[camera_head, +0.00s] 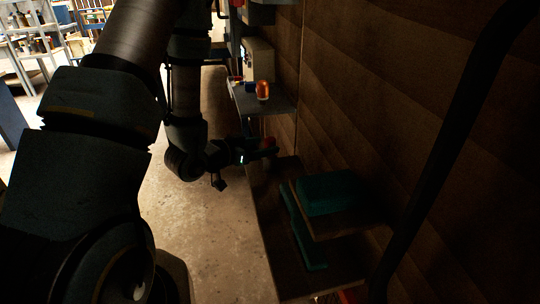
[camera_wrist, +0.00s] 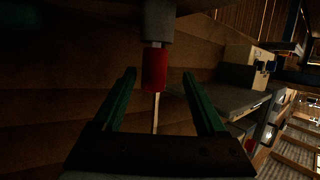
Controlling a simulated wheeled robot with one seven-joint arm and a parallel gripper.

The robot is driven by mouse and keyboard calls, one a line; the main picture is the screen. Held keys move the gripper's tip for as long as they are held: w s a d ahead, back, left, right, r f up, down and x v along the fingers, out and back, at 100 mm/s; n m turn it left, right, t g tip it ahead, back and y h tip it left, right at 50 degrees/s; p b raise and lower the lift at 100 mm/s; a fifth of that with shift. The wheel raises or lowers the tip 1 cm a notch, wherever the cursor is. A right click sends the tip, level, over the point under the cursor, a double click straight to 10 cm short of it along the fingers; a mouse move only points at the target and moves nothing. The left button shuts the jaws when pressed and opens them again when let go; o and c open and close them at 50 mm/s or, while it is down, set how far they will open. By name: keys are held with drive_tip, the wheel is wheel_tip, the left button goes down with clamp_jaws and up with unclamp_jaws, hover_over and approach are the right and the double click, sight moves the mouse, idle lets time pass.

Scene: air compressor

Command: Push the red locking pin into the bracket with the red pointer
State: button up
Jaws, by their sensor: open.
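In the wrist view a red cylinder (camera_wrist: 154,69), which looks like the red locking pin, stands out in front of my gripper (camera_wrist: 160,75). A short pale metal stem joins it to a grey cylinder (camera_wrist: 158,20) at the top of the picture. The green fingers are wide apart, one on each side of the red cylinder, with gaps to both. A thin pale rod (camera_wrist: 155,112) runs from the red cylinder toward the palm. In the head view my gripper (camera_head: 266,150) is small and dark, near a dull red spot. I cannot make out the bracket or a red pointer.
A grey shelf (camera_head: 262,103) with an orange object (camera_head: 263,90) and a beige box (camera_head: 258,60) is on the wood wall beyond my gripper. Nearer, a teal box (camera_head: 330,193) sits on a lower shelf. Open floor (camera_head: 205,230) lies left of the shelves.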

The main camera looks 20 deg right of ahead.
drive_tip(key=d, duration=0.1)
drive_tip(key=w+d+p, duration=0.1)
drive_tip(key=d, duration=0.2)
drive_tip(key=shift+w+d+f+p, duration=0.15)
drive_tip(key=shift+w+d+p, duration=0.15)
drive_tip(key=shift+p, duration=0.1)
drive_tip(key=shift+w+d+f, duration=0.15)
drive_tip(key=shift+d, duration=0.15)
clamp_jaws()
